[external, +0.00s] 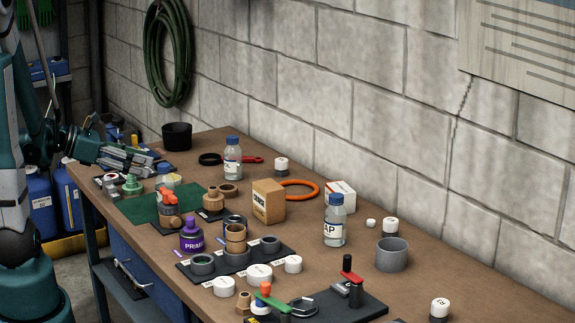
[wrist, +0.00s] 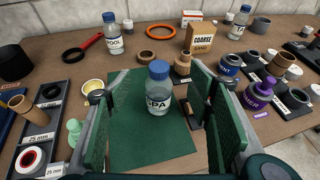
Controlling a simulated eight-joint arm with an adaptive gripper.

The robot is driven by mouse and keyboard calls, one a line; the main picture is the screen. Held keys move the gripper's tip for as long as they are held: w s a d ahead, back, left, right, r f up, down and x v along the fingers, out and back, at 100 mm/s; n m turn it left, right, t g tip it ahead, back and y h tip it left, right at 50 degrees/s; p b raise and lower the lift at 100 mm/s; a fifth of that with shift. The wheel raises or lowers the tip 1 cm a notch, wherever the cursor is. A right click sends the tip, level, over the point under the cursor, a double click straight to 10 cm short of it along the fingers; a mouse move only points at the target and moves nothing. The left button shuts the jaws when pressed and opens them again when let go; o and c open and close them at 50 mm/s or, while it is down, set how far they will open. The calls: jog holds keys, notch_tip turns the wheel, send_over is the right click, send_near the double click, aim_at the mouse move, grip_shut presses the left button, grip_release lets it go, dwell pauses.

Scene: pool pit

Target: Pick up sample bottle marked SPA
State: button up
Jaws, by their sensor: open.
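The sample bottle marked SPA (wrist: 158,98) is clear with a blue cap and stands upright on a green mat (wrist: 150,146). In the wrist view it appears in the gap between my green-padded fingers, apart from both. My gripper (wrist: 150,110) is open and empty. In the external view my gripper (external: 145,158) reaches in from the left, and the bottle's blue cap (external: 163,167) shows just beyond its tip, with the body partly hidden. Two similar blue-capped bottles stand elsewhere: POOL (wrist: 112,38) at the back and TAP (external: 334,222) further right.
A COARSE sand box (external: 268,201), a purple PRIMER can (external: 191,236) and a tray of pipe rings (external: 240,262) stand right of the mat. A fittings tray (wrist: 42,125) lies left of it. A black cup (external: 177,135) stands near the wall. The mat around the bottle is mostly clear.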

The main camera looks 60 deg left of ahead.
notch_tip(320, 180, up, 9)
jog(key=m+g+y+p, duration=0.4)
jog(key=m+g+p, duration=0.9)
jog(key=m+p, duration=0.35)
send_over(163, 166)
jog(key=shift+n, duration=0.35)
notch_tip(163, 166, down, 10)
jog(key=shift+a+f+p, duration=0.1)
jog(key=shift+f+p, duration=0.15)
jog(key=shift+p, duration=0.1)
dwell(0.5)
